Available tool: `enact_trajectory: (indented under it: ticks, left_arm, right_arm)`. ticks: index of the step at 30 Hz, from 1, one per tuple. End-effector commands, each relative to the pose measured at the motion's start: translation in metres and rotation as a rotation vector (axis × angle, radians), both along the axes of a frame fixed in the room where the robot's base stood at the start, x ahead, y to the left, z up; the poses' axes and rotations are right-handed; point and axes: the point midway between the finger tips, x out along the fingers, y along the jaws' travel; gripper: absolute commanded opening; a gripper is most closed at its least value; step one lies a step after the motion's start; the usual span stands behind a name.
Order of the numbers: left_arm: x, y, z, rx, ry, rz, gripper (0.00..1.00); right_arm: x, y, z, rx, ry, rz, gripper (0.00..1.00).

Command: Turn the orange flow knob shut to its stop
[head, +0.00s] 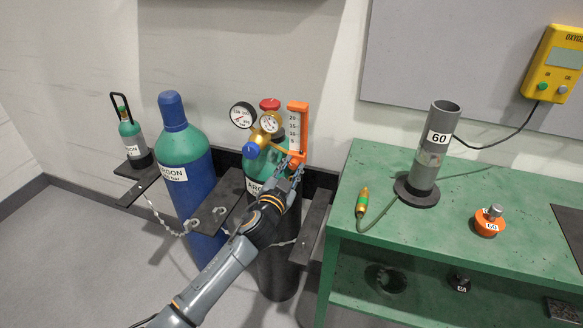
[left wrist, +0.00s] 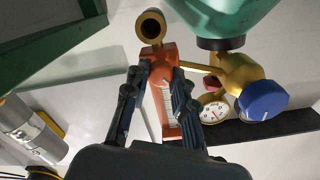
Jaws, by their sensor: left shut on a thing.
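In the left wrist view the knob sits between the two fingers (left wrist: 160,80), below a brass outlet (left wrist: 151,26). In the head view the fingers largely hide the knob, and its turn angle cannot be read. My right gripper is not in view.
Two gauges (head: 242,115), a blue knob (head: 250,149) and a red cap (head: 269,104) crowd the regulator. A blue argon cylinder (head: 203,205) stands left.

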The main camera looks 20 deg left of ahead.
Motion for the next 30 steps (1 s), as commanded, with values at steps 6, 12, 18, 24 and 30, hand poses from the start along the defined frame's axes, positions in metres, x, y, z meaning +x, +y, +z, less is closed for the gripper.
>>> enact_trajectory:
  ticks: [6, 12, 18, 24, 30]
  left_arm:
    - [0.000, 0.000, 0.000, 0.155, -0.004, 0.000, 0.00]
    - [0.000, -0.001, 0.000, 0.324, -0.011, -0.001, 0.00]
    - [0.000, -0.001, 0.000, 0.474, -0.016, -0.001, 0.00]
    - [0.000, -0.001, -0.001, 0.582, -0.019, -0.002, 0.00]
    - [0.000, -0.002, -0.002, 0.644, -0.021, -0.002, 0.00]
  right_arm:
    - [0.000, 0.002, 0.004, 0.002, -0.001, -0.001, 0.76]
    - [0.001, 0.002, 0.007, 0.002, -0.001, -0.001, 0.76]
    - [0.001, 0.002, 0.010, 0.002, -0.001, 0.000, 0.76]
    - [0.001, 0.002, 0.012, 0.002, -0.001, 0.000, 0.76]
    - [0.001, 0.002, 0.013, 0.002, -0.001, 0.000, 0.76]
